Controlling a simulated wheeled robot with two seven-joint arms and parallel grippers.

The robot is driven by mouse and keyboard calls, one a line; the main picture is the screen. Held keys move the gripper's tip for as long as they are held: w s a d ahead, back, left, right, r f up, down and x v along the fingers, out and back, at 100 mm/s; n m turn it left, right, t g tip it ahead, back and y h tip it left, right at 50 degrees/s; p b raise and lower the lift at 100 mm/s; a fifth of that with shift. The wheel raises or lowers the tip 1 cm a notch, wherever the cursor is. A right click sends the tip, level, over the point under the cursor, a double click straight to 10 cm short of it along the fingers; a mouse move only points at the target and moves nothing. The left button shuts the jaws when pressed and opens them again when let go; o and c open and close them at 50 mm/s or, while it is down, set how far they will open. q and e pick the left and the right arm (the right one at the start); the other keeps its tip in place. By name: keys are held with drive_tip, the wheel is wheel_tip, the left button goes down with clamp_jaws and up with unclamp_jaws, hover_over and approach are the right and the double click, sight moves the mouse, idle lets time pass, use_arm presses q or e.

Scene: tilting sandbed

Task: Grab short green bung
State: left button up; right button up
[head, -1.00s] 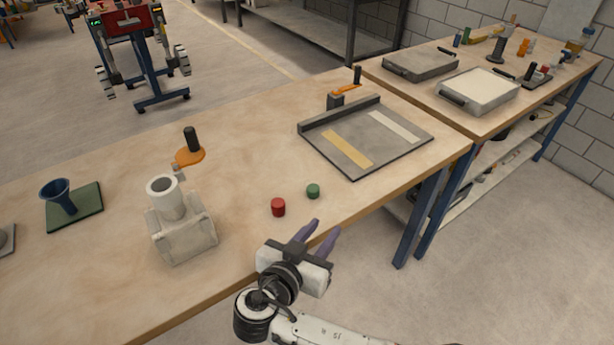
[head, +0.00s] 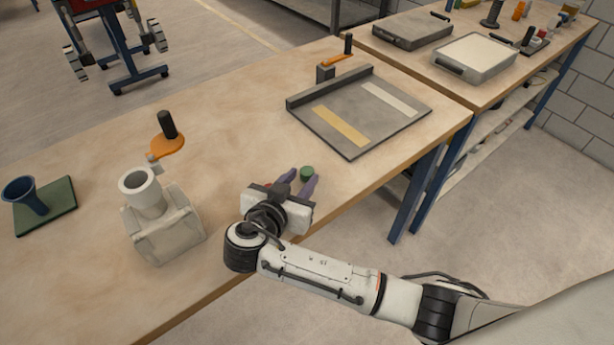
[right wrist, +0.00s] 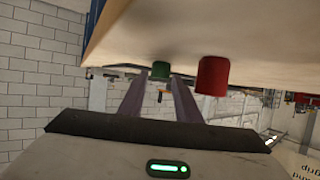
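The short green bung (head: 306,173) stands on the bench near its front edge. My right gripper (head: 300,180) is open, low over the front edge, with its two purple fingers pointing at the green bung. In the right wrist view the green bung (right wrist: 161,69) shows in the gap between the fingertips (right wrist: 158,76). I cannot tell whether it is between the tips or just beyond them. A red bung (right wrist: 213,76) stands outside the fingers, close beside one of them; in the head view my gripper hides most of it. My left gripper is not in view.
A grey board with a raised edge (head: 388,133) lies beyond the green bung. A pale block with a cylinder (head: 165,232) stands to the left, with an orange-based black handle (head: 168,143) behind it. A blue funnel on a green plate (head: 62,206) is at far left.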

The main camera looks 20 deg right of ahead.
sight(307, 175)
drive_tip(key=x, duration=0.3)
drive_tip(key=shift+b, duration=0.4)
drive_tip(key=c, duration=0.7)
drive_tip(key=shift+o, duration=0.2)
drive_tip(key=shift+r, duration=0.1)
